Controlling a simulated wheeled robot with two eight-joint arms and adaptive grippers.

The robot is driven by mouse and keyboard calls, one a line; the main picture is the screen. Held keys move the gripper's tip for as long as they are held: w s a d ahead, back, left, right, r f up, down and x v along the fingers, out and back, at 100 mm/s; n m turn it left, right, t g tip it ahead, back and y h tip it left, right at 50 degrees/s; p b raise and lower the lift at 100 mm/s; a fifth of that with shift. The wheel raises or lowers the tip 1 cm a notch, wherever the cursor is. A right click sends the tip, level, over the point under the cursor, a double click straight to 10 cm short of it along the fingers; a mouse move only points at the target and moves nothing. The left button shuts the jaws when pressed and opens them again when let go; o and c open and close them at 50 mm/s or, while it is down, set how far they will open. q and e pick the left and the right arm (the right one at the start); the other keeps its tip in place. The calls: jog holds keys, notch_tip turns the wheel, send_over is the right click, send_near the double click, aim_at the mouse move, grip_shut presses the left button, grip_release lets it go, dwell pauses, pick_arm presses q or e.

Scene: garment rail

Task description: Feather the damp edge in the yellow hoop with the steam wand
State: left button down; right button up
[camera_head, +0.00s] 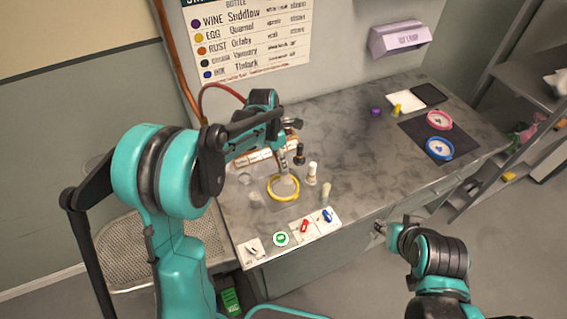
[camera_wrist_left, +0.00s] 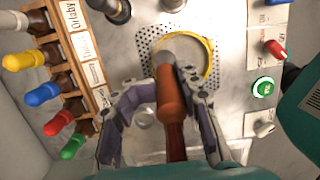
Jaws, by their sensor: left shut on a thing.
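The yellow hoop (camera_head: 271,197) lies flat on the worktop, with pale cloth inside it. It also shows in the left wrist view (camera_wrist_left: 210,72), over a perforated metal plate. My left gripper (camera_head: 283,138) is shut on the steam wand, whose red-brown handle (camera_wrist_left: 170,98) shows between the fingers (camera_wrist_left: 165,110). The wand's tip is over the hoop and hides part of the cloth; I cannot tell whether it touches. The damp edge cannot be made out. My right gripper (camera_head: 380,229) is off the front of the worktop, away from the hoop, too small to read.
A rack of bottles with coloured caps (camera_wrist_left: 45,93) stands beside the hoop. Small bottles (camera_head: 312,173) stand right of it. Cards with a green (camera_head: 280,239), a red (camera_head: 305,226) and a blue item (camera_head: 327,215) line the front edge. Pink (camera_head: 439,120) and blue hoops (camera_head: 439,149) lie far right.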

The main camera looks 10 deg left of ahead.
pick_arm(q)
jog(key=a, duration=0.1)
jog(key=s+a, duration=0.1)
jog(key=a, duration=0.1)
jog(key=shift+s+a, duration=0.3)
jog(key=shift+s, duration=0.05)
dwell(0.4)
jog(key=shift+d, duration=0.1)
jog(key=shift+s+a, duration=0.2)
jog(key=shift+s, duration=0.4)
jog(key=shift+s+a, duration=0.15)
jog(key=shift+s, duration=0.45)
jog(key=shift+s, duration=0.1)
